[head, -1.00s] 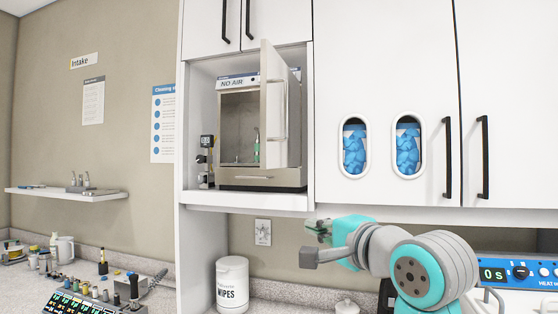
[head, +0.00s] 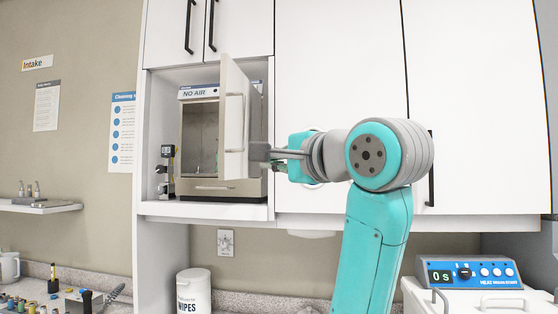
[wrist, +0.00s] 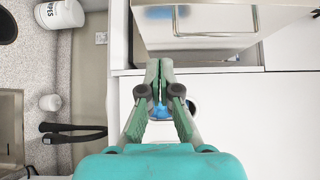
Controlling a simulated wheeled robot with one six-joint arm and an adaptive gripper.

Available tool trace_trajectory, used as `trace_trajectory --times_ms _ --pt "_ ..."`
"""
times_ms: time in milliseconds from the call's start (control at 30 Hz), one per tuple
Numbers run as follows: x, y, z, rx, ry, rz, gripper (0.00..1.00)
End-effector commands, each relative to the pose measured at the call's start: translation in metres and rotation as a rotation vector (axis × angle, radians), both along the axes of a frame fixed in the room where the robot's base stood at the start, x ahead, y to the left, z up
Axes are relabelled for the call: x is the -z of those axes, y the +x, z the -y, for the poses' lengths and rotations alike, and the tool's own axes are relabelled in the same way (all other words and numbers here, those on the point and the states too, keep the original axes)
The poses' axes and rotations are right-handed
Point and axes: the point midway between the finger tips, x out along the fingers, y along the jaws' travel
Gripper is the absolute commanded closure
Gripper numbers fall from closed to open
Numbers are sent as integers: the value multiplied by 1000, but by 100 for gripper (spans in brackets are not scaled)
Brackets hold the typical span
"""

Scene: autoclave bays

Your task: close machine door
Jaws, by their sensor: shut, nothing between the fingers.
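The machine (head: 222,188) is a steel box labelled NO AIR in a cabinet niche. Its door (head: 236,110) is hinged on the right and stands wide open, swung out toward me. The chamber (head: 199,135) shows dark and open at left of the door. My gripper (head: 258,154) is shut and empty, at the right, outer side of the door's lower part. It overlaps the door's edge in the head view; I cannot tell whether they touch. In the wrist view my closed fingers (wrist: 159,66) point at the machine's steel surface (wrist: 205,15).
White cabinet doors (head: 340,60) lie right of the niche, close behind my arm. A small device (head: 166,172) stands left of the machine. Below are a wipes canister (head: 193,292) and a blue heater unit (head: 467,272). Space in front of the chamber is free.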

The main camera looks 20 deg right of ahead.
Motion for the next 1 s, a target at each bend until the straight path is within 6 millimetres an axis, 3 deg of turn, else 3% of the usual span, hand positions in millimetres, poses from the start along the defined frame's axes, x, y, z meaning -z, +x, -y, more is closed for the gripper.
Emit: trace_trajectory --times_ms 233,400,633,1000 --pt "1 46 -8 -1 0 -3 100" --pt "0 63 -27 -3 0 -1 100" --pt "0 73 -40 0 -1 0 100" --pt "0 74 -41 1 -1 0 100"
